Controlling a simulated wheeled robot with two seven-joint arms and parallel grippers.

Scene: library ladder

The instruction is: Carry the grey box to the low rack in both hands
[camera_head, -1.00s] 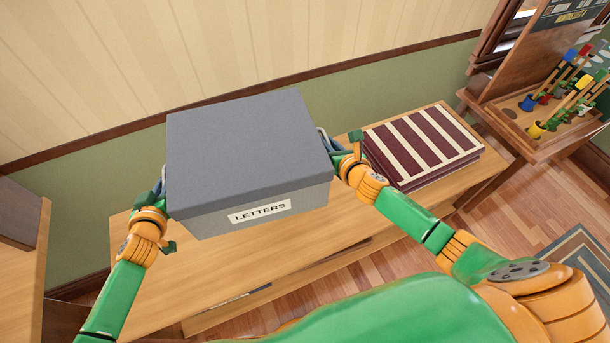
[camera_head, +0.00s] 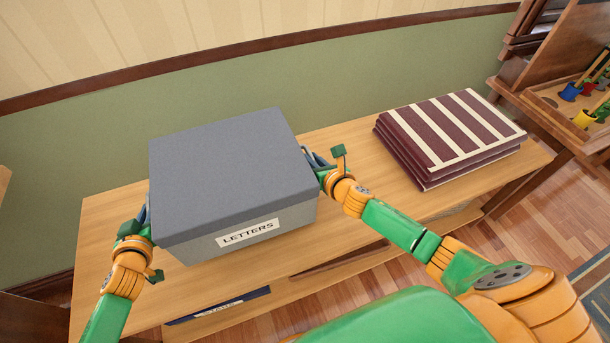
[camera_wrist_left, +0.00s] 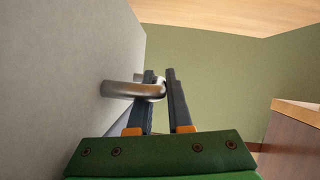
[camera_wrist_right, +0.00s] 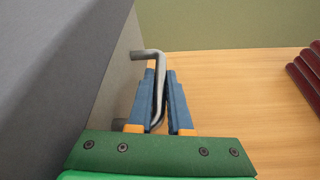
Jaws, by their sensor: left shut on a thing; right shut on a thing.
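The grey box (camera_head: 230,175) with a "LETTERS" label is between my two hands, over the wooden rack top (camera_head: 350,235). My left gripper (camera_head: 143,215) is at the box's left side; in the left wrist view its fingers (camera_wrist_left: 161,90) are shut on a metal handle (camera_wrist_left: 130,90). My right gripper (camera_head: 315,165) is at the right side; in the right wrist view its fingers (camera_wrist_right: 160,95) are shut on the other handle (camera_wrist_right: 150,54). The box looks level. Whether its underside touches the rack top cannot be told.
A stack of maroon and cream striped books (camera_head: 450,138) lies on the rack top to the right of the box, with bare wood between. A wooden stand with coloured pots (camera_head: 570,92) is at the far right. The green wall (camera_head: 330,85) is behind.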

